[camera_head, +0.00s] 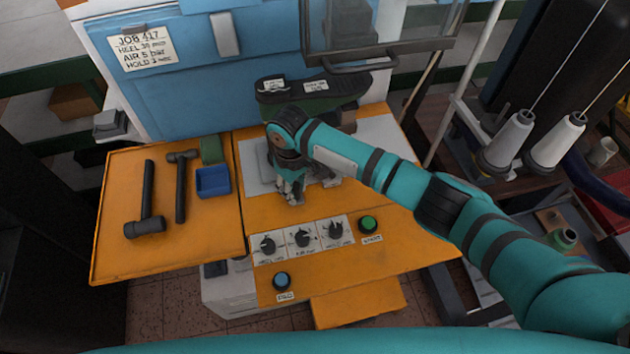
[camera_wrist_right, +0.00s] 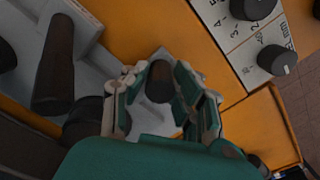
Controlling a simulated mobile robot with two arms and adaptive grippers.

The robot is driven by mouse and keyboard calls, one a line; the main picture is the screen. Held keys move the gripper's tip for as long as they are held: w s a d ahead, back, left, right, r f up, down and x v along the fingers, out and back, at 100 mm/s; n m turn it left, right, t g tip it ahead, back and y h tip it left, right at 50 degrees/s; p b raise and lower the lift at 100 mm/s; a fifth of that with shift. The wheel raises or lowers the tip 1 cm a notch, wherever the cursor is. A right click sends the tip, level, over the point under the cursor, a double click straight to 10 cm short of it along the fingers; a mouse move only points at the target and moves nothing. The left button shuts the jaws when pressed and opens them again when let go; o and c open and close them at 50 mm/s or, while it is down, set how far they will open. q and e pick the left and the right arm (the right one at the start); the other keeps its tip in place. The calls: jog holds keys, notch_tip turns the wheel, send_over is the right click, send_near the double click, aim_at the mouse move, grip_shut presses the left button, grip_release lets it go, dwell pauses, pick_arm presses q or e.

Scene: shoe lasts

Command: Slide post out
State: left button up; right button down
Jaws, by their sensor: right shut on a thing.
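My right gripper (camera_head: 292,196) reaches down over the pale plate (camera_head: 255,170) of the orange bench, in front of the green-and-black shoe form (camera_head: 305,90). In the right wrist view, the right gripper (camera_wrist_right: 162,98) is shut around a dark, round-topped post (camera_wrist_right: 160,78). The post's lower end is hidden, so I cannot tell how it is seated. A second dark brown cylinder (camera_wrist_right: 55,65) stands in a grey fixture to the left in the wrist view. My left gripper is not in view.
A control panel (camera_head: 302,240) with several knobs, a green button (camera_head: 369,224) and a blue button (camera_head: 281,281) lies in front. Two hammers, a small blue tray (camera_head: 213,182) and a green block (camera_head: 211,149) are at left. Thread cones (camera_head: 513,135) stand at right.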

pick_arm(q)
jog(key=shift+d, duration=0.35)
pick_arm(e)
jog(key=shift+s+a, duration=0.15)
jog(key=shift+a, duration=0.45)
jog(key=shift+s+a, duration=0.15)
jog(key=shift+a, duration=0.45)
jog(key=c, duration=1.3)
grip_release()
jog(key=shift+a, duration=0.1)
jog(key=shift+o, duration=1.2)
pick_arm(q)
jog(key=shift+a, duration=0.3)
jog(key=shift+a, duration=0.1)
pick_arm(e)
jog(key=shift+r, duration=0.2)
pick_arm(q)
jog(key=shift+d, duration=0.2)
pick_arm(e)
notch_tip(320, 180, up, 12)
jog(key=shift+f, duration=0.2)
